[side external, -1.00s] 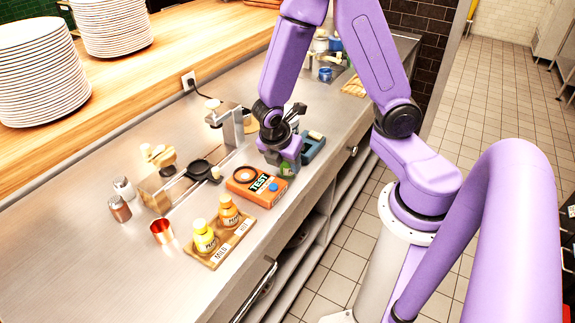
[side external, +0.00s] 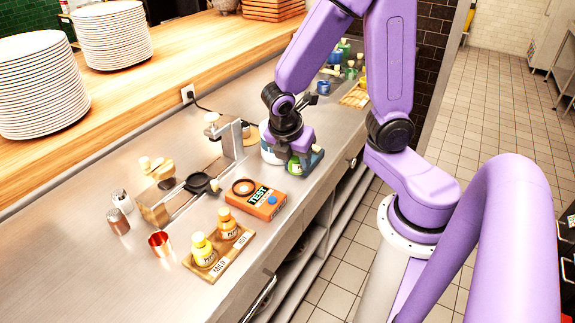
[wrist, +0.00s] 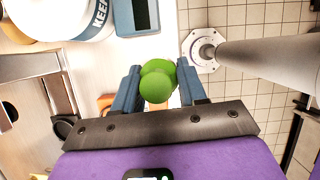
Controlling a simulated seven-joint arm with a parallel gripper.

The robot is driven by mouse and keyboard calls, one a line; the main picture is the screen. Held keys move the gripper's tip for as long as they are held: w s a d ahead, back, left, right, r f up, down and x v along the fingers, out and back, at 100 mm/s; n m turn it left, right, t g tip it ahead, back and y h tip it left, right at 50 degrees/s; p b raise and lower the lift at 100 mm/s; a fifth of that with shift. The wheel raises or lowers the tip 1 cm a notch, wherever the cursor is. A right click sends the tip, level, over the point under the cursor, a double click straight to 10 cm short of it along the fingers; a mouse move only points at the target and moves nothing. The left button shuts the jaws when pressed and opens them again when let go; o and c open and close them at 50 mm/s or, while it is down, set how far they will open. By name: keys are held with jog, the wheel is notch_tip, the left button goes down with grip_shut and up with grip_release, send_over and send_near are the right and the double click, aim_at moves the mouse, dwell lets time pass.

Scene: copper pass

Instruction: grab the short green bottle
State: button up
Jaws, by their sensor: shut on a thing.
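The short green bottle (wrist: 157,82) sits between the two blue fingers of my gripper (wrist: 166,88) in the wrist view, with its round green top facing the camera. My gripper is shut on it. In the side external view my gripper (side external: 296,160) is over the front part of the steel counter, and a small part of the green bottle (side external: 293,166) shows below the fingers. Most of the bottle is hidden there, and I cannot tell whether its base touches the counter.
A white tub (wrist: 62,18) and a teal device (wrist: 136,16) stand close beside my gripper. A metal stand (side external: 222,136) is to the left.

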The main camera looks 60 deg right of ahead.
jog(key=s+r, duration=0.6)
jog(key=s, duration=0.5)
jog(key=shift+a+r, duration=0.2)
jog(key=shift+a, duration=0.05)
